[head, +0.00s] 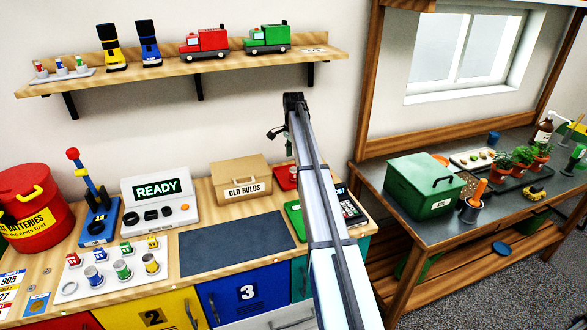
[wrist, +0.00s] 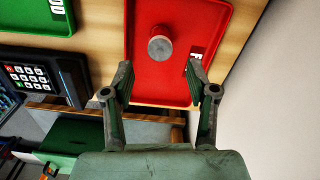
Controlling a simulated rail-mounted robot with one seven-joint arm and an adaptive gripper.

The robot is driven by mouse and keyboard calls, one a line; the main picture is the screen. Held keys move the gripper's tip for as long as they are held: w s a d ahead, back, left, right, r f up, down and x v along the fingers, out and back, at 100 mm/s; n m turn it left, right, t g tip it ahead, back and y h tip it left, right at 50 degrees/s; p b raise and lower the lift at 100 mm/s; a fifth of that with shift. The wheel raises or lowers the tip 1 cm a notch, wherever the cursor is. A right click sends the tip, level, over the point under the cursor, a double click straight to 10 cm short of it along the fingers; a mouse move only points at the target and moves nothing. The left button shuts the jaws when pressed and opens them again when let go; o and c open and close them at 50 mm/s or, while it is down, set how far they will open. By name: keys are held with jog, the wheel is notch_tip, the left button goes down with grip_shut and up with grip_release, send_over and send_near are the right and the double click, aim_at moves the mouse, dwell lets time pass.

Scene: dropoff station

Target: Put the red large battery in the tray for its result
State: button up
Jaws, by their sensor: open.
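In the wrist view, a large upright cylinder (wrist: 160,47), with a grey end and a reddish side, stands in the red tray (wrist: 152,88). It looks like the red large battery. My gripper (wrist: 159,68) is open and empty, its fingers apart on either side below the cylinder in the picture, with no contact visible. The red tray's label is partly hidden by a finger. A green tray (wrist: 40,12) lies to its left. In the head view, the red tray (head: 284,178) and green tray (head: 294,212) are partly hidden by my arm.
The head view shows a READY tester (head: 158,203), an OLD BULBS box (head: 240,183), a red batteries bin (head: 35,200) and a white holder (head: 75,290) with coloured cells. A dark mat (head: 235,245) is bare. A keypad device (wrist: 30,78) sits near the trays.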

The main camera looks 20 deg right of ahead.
aim_at(294, 169)
notch_tip(294, 169, up, 6)
jog(key=shift+f+b, duration=0.1)
jog(key=shift+b, duration=0.4)
jog(key=shift+s, duration=0.1)
